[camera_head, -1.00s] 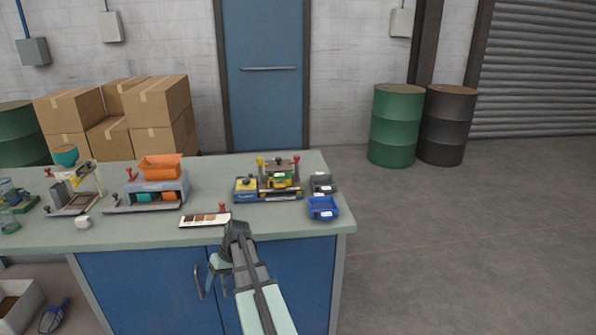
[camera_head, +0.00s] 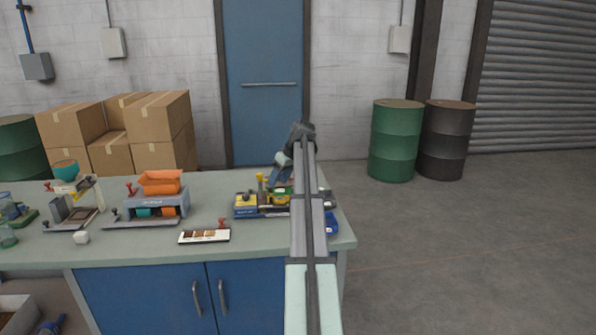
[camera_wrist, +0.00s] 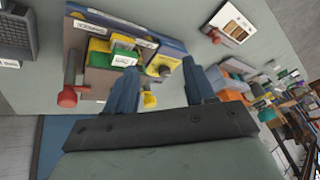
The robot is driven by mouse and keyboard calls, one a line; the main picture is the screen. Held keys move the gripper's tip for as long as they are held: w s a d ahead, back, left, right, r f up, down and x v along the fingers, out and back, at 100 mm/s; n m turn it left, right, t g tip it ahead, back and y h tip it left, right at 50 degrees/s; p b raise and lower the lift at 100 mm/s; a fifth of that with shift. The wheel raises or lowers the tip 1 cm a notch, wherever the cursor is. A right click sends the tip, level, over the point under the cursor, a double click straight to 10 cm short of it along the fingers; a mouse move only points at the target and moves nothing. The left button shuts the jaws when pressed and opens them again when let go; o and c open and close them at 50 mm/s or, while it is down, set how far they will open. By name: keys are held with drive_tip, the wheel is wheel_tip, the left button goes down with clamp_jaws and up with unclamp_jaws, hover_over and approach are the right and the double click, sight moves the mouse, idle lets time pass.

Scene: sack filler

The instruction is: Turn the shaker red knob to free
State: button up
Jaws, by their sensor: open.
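The likely shaker is the yellow, green and grey device (camera_head: 246,211) at the right end of the bench. In the wrist view its labelled body (camera_wrist: 90,35) fills the upper left. Its red knob (camera_wrist: 67,98) stands on a grey stem at the left, clear of my fingers. My arm hides this knob in the head view. A yellow knob (camera_wrist: 149,99) shows between my fingers. My gripper (camera_wrist: 160,68) is open and empty above the device, its blue fingers apart. In the head view my gripper (camera_head: 281,174) is partly turned away.
A sample card (camera_head: 204,236) with another red knob (camera_head: 222,223) lies to the left. An orange hopper machine (camera_head: 160,185) stands farther left. A blue bin (camera_head: 333,225) is partly behind my arm. Bare bench lies in front of the device.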

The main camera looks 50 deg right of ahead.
drive_tip(key=s+d+r+n+h, duration=0.1)
drive_tip(key=d+r, duration=0.4)
drive_tip(key=d, duration=0.2)
drive_tip(key=s+d+r+h, duration=0.1)
drive_tip(key=d+r, duration=0.4)
drive_tip(key=d, duration=0.3)
drive_tip(key=x, duration=1.3)
drive_tip(key=shift+s+a+f, duration=0.2)
drive_tip(key=shift+f, duration=0.2)
drive_tip(key=shift+c, duration=0.3)
clamp_jaws()
